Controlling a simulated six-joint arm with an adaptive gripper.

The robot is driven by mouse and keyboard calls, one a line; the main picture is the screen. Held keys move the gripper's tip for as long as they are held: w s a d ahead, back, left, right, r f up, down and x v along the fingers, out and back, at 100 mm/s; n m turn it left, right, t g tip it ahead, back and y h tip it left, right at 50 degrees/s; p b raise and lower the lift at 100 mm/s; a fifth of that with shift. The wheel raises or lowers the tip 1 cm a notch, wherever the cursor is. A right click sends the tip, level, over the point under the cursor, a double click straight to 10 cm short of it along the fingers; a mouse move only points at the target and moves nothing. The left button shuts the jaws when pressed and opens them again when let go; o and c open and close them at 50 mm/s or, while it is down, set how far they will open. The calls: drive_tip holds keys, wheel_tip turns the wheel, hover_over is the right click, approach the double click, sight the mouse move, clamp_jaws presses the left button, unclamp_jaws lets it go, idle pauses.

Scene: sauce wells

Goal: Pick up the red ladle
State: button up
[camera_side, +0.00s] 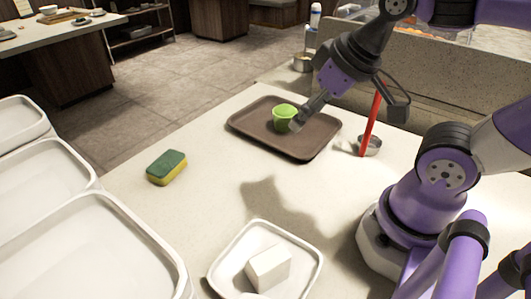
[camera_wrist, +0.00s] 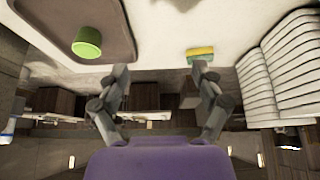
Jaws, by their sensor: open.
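The red ladle (camera_side: 372,122) stands nearly upright on the counter, right of the brown tray in the side view. A small silver bowl (camera_side: 370,147) is at its lower end; I cannot tell if this is the ladle's own bowl or a separate well. The ladle does not show in the wrist view. My gripper (camera_side: 297,124) is over the brown tray, left of the ladle and clear of it. In the wrist view its two fingers (camera_wrist: 162,72) are spread apart with nothing between them.
A green cup (camera_side: 281,119) is on the brown tray (camera_side: 254,121), partly behind my fingers. A green-and-yellow sponge (camera_side: 167,167) lies at left. A white dish (camera_side: 229,255) with a white block (camera_side: 268,267) is in front. White bins (camera_side: 85,240) line the left. The mid-counter is clear.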

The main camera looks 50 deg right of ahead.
idle(0.4)
wheel_tip(320, 180, up, 5)
drive_tip(key=n+g, duration=0.4)
drive_tip(key=g, duration=0.1)
hover_over(376, 108)
drive_tip(key=w, duration=0.1)
drive_tip(key=shift+g, duration=0.3)
drive_tip(key=f, duration=0.4)
drive_tip(key=shift+s+d+f, duration=0.3)
drive_tip(key=shift+s, duration=0.05)
wheel_tip(376, 108, down, 5)
drive_tip(key=shift+d+f, duration=0.1)
drive_tip(key=shift+f, duration=0.1)
clamp_jaws()
